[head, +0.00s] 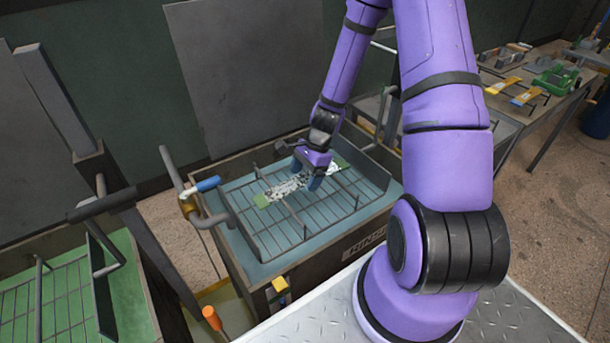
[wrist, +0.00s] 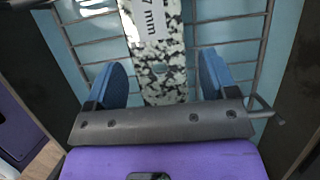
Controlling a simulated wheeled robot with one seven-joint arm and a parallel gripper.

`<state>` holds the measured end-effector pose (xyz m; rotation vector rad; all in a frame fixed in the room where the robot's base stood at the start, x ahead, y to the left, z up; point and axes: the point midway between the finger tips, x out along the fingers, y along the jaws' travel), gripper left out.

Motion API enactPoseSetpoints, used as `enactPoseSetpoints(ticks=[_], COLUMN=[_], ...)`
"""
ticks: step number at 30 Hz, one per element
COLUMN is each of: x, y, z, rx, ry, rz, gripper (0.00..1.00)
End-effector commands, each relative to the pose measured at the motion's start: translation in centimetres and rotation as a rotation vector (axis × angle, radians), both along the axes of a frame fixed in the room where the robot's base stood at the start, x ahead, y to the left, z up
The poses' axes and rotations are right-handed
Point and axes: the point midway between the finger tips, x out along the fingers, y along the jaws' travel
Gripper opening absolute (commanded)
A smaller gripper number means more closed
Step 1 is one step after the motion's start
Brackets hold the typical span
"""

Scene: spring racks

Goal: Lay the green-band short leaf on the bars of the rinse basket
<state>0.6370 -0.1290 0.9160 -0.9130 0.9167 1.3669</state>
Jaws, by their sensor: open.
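The green-band short leaf (head: 283,188) is a flat speckled black-and-white strip with green ends, and it appears to lie on the wire bars of the rinse basket (head: 285,238). In the wrist view the leaf (wrist: 160,50) carries a white label ending in "7 mm", and the basket bars (wrist: 222,24) show on both sides of it. My gripper (head: 307,179) is over the middle of the leaf. In the wrist view its blue fingers (wrist: 163,82) are apart, one on each side of the leaf, with visible gaps. Contact between leaf and bars under my gripper is hidden.
A pipe with a blue handle (head: 207,184) stands at the rinse tank's left edge. A green-floored tank (head: 118,245) with a rack is at the lower left. A bench (head: 525,105) with yellow and green items is at the far right.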

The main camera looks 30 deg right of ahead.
Motion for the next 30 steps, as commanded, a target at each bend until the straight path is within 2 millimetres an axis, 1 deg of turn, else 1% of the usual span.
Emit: enactPoseSetpoints(ticks=[5, 21, 24, 30], x=[0.1, 0.1, 0.0, 0.0], y=[-0.3, -3.7, -4.2, -4.5], z=[1.5, 9.9, 10.9, 12.3], rx=[-0.003, -0.002, -0.002, -0.006], ry=[-0.003, -0.003, -0.003, -0.008], rz=[0.0, 0.0, 0.001, 0.013], gripper=[0.79, 0.79, 0.79, 0.79])
